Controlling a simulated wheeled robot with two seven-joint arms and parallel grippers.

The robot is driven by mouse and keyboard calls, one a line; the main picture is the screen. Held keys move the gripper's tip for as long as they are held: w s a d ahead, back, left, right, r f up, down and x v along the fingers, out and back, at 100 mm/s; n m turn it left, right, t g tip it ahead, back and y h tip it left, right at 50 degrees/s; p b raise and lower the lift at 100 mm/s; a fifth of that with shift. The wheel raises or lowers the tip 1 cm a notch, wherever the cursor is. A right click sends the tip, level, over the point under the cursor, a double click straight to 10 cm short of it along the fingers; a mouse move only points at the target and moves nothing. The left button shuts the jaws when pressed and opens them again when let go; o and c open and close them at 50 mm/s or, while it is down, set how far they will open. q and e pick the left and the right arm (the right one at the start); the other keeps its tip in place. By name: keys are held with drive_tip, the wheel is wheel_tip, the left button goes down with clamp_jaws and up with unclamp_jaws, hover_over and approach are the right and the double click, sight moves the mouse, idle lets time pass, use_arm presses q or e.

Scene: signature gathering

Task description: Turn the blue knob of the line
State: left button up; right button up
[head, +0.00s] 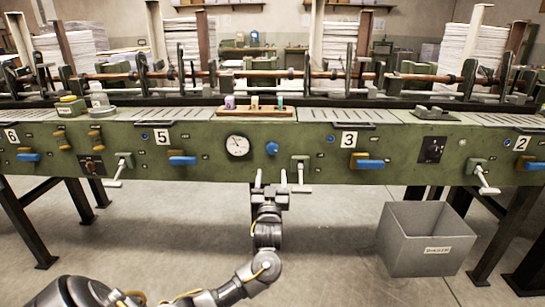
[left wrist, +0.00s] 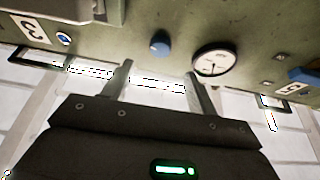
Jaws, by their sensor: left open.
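The round blue knob (head: 272,148) sits on the green front panel of the line (head: 215,165), just right of the white dial gauge (head: 237,146). My left gripper (head: 270,177) is open and empty, fingers pointing up, just below and in front of the knob in the head view. In the left wrist view the knob (left wrist: 160,44) shows beyond and between the two spread fingertips (left wrist: 160,70), apart from them. The gauge (left wrist: 214,62) lies beside the right finger there. My right gripper is not in view.
Blue handles, such as this one (head: 183,160), and white-tipped levers (head: 300,175) stick out of the panel on both sides. A grey bin (head: 428,238) stands on the floor at right. A wooden tray (head: 254,112) holds small items above the knob.

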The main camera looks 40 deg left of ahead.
sight(272, 151)
use_arm(q)
drive_tip(key=b+x, duration=0.1)
drive_tip(key=x, duration=0.8)
drive_tip(key=shift+w+a+r, duration=0.2)
drive_tip(key=shift+w+a, duration=0.05)
drive_tip(key=shift+a, duration=0.05)
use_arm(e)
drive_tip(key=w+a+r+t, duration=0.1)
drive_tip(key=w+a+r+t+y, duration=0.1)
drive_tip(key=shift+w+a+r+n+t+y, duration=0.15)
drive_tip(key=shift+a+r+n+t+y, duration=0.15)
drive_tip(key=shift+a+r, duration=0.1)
use_arm(q)
drive_tip(key=c, duration=0.8)
drive_tip(key=shift+d, duration=0.15)
drive_tip(key=shift+c, duration=0.9)
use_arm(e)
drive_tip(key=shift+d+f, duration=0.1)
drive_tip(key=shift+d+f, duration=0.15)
